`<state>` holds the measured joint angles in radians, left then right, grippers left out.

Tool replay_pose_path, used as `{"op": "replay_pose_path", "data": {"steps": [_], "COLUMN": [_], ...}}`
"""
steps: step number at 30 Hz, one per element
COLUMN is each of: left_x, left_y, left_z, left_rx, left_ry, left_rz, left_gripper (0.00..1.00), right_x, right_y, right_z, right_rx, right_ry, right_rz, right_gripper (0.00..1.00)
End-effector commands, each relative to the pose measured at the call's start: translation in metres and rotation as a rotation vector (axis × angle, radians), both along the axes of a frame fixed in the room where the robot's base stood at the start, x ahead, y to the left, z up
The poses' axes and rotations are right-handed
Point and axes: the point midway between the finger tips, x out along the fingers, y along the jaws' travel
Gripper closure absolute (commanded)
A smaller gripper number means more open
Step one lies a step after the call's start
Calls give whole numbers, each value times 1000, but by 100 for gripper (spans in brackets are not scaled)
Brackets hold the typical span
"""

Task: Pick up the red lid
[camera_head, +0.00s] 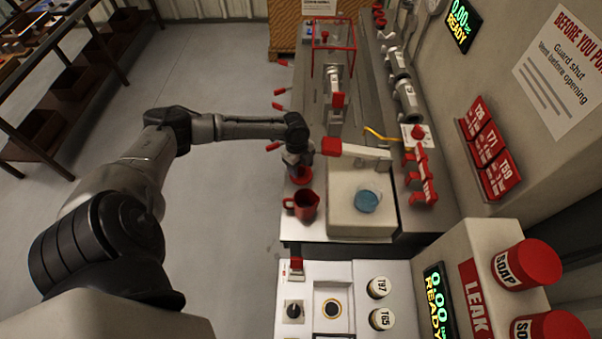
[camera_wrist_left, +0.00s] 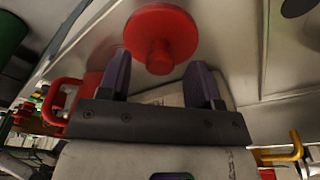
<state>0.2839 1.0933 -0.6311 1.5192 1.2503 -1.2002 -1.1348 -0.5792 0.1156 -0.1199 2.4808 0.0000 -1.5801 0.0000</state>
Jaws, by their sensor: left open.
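The red lid (camera_wrist_left: 163,32), a round disc with a knob, shows in the left wrist view just beyond my left fingertips. Its knob points toward the gap between them. In the head view a red piece of it (camera_head: 301,176) shows below my left gripper (camera_head: 297,160), mostly hidden by the hand. My left gripper (camera_wrist_left: 160,82) is open, with its two dark fingers apart and nothing between them. The fingers appear apart from the disc. My right gripper is in neither view.
A red jug (camera_head: 303,205) stands close beside the lid at the bench edge. A red-ended lever (camera_head: 352,151) reaches near my gripper. White panels (camera_head: 335,275) lie nearer.

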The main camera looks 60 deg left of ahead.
Motion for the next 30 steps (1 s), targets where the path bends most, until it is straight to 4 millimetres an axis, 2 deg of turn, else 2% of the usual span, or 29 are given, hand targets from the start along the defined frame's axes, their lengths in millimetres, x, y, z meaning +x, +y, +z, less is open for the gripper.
{"op": "replay_pose_path", "data": {"steps": [6,14,30], "left_x": [0,0,0], "left_y": [-2,-3,-3], "left_z": [-16,-17,-17], "left_rx": [1,1,1], "left_ry": [0,0,0], "left_rz": [0,0,0], "left_gripper": [42,42,94], "right_x": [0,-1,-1], "right_y": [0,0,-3], "right_z": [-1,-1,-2], "right_rx": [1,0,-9], "right_ry": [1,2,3], "right_rz": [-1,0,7], "right_gripper": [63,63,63]}}
